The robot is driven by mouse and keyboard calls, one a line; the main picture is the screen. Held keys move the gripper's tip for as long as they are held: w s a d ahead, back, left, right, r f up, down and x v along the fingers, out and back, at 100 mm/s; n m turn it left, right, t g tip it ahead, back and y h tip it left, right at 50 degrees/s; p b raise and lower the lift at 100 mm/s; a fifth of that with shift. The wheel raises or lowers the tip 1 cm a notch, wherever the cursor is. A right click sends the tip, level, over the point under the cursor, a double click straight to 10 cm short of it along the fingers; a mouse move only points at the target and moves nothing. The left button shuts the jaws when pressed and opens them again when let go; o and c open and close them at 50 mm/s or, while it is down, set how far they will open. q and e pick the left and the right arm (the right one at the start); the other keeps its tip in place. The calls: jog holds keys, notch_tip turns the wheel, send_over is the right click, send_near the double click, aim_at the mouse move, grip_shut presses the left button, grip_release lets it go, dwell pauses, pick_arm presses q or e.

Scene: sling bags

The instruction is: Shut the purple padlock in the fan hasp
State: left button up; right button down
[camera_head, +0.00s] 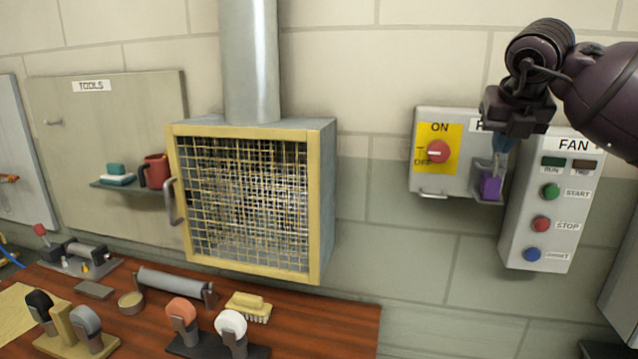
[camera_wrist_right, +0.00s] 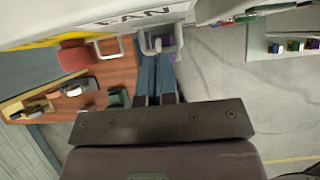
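The purple padlock (camera_head: 490,186) sits in a grey bracket at the lower right of the fan switch box. Its grey shackle shows faintly above the body. In the right wrist view, purple (camera_wrist_right: 168,42) shows behind a grey metal loop (camera_wrist_right: 158,40). My right gripper (camera_head: 503,148) is just above the padlock, blue fingers pointing down. In the right wrist view its narrow fingers (camera_wrist_right: 155,65) are close together, tips near the loop. I cannot tell whether they touch or grip anything. My left gripper is not in view.
The switch box (camera_head: 425,165) has a red knob on a yellow plate. A FAN button box (camera_head: 535,245) stands close on the right. A mesh-fronted cage (camera_head: 325,200) is to the left. Several tools lie on the wooden bench (camera_head: 345,315). The wall below the boxes is clear.

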jog(key=shift+f+b, duration=0.75)
jog(key=shift+f, duration=0.45)
notch_tip(320, 180, up, 7)
jog(key=p, duration=0.4)
dwell(0.5)
